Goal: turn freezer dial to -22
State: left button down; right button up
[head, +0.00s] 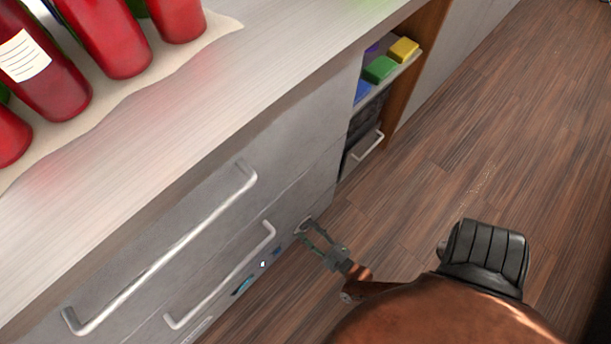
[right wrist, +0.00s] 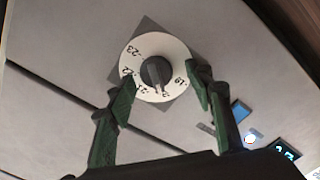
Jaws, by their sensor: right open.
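The freezer dial (right wrist: 156,71) is a white disc with a dark knob in its middle, on a grey square plate on the cabinet front. Its printed numbers include -23, -21 and -19; the others are partly hidden or hard to read. The knob's narrow end seems to point toward the lower edge of the disc, near -20. My right gripper (right wrist: 160,76) is open, with its green-padded fingers on either side of the dial. Whether they touch it, I cannot tell. In the head view the right gripper (head: 310,238) is at the lower cabinet front. My left gripper is out of view.
A small display with blue digits (right wrist: 287,152) and a blue patch (right wrist: 240,111) are right of the dial. Long drawer handles (head: 165,255) stick out left of the gripper. Red bottles (head: 105,35) stand on the counter. The wooden floor (head: 480,150) is clear.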

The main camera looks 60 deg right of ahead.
jog(key=shift+s+d, duration=0.15)
jog(key=shift+d, duration=0.1)
jog(key=c, duration=1.2)
jog(key=shift+o, duration=0.2)
jog(key=shift+m, duration=10)
